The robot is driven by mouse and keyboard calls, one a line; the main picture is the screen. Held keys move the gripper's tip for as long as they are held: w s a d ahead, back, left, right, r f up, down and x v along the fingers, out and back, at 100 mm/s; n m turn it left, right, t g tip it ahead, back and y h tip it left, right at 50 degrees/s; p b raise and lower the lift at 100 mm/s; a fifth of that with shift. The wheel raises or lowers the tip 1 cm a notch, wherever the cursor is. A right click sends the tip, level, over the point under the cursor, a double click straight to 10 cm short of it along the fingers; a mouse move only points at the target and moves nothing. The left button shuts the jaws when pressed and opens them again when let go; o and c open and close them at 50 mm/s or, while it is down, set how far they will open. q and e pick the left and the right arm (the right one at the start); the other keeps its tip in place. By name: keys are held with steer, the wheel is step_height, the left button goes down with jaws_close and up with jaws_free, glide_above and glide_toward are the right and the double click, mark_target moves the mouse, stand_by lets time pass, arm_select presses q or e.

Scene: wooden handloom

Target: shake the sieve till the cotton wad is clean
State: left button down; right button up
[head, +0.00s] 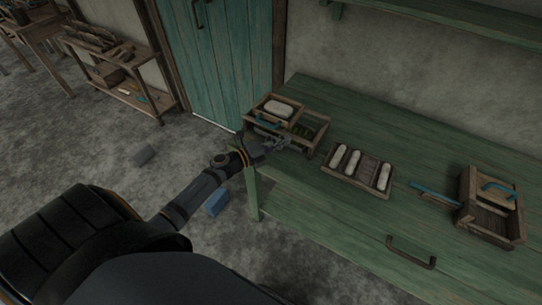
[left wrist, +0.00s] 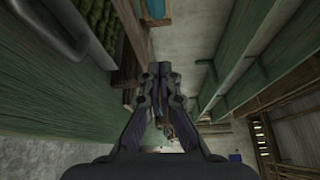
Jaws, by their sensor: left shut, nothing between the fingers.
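The sieve (head: 256,107), a small wooden frame, sits on a wooden box (head: 312,149) at the left end of the green table. The white cotton wad (head: 278,109) lies in it; I cannot tell how clean it is. A blue handle (head: 268,125) shows at the sieve's front. My left gripper (head: 284,144) is just in front of the box, shut and empty. In the left wrist view its fingers (left wrist: 160,68) are together, with a wooden box edge (left wrist: 130,45) up and to the left. My right gripper is not in view.
A tray (head: 340,179) with three pale rolls lies mid-table. A wooden box (head: 487,216) with a blue handle stands to the right, beside a blue-handled tool (head: 433,194). A blue block (head: 215,203) lies on the floor.

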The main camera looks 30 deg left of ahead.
arm_select(q)
steer(key=v, duration=1)
steer(key=shift+w+a, duration=0.15)
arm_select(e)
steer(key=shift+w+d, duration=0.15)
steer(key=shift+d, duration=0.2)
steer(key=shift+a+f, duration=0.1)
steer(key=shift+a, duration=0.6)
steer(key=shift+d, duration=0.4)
